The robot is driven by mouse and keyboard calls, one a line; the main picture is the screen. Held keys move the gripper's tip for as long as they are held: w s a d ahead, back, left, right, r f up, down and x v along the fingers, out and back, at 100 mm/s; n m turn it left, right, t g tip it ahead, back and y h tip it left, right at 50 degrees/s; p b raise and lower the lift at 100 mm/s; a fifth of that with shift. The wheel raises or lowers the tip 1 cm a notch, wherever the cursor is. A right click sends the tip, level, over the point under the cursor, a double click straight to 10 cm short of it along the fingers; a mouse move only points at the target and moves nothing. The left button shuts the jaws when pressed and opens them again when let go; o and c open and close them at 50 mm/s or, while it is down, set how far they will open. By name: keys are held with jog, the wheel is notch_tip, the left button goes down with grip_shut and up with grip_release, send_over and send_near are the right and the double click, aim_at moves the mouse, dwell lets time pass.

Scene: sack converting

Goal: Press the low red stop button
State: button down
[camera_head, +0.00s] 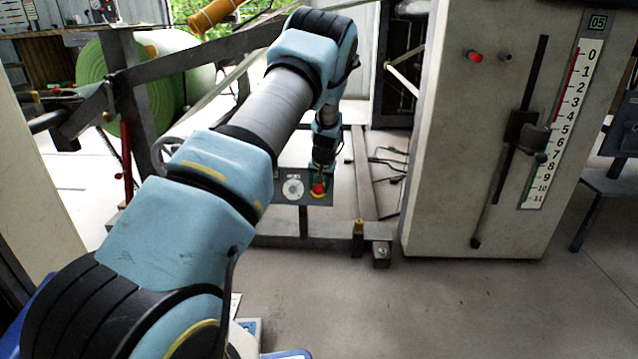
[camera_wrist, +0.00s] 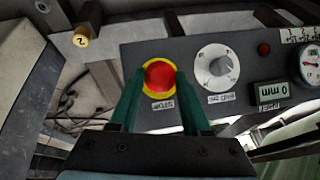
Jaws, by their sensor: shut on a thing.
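The low red stop button (camera_head: 319,188) sits on a dark panel (camera_head: 296,200) on the metal frame, with a yellow ring around it. In the wrist view the red button (camera_wrist: 159,75) shows close up, between the two green fingers of my gripper (camera_wrist: 158,84). The fingers lie on its left and right sides and are shut on it; the ring's upper part shows past them. In the head view my gripper (camera_head: 322,172) is right at the button and partly covers it. How far the button is pushed in cannot be told.
A white dial (camera_wrist: 216,67), a small red light (camera_wrist: 264,49), a display (camera_wrist: 272,92) and a gauge (camera_wrist: 309,62) share the panel. A tall beige cabinet (camera_head: 480,170) with a scale (camera_head: 562,125) stands at the right. Cables lie on the floor (camera_head: 385,165) between.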

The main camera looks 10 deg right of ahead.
jog(key=shift+w, duration=0.1)
jog(key=shift+c, duration=1.7)
grip_release()
jog(key=shift+f, duration=0.1)
jog(key=p+v, duration=0.3)
jog(key=v, duration=0.8)
jog(key=shift+p, duration=0.35)
jog(key=shift+f, duration=0.1)
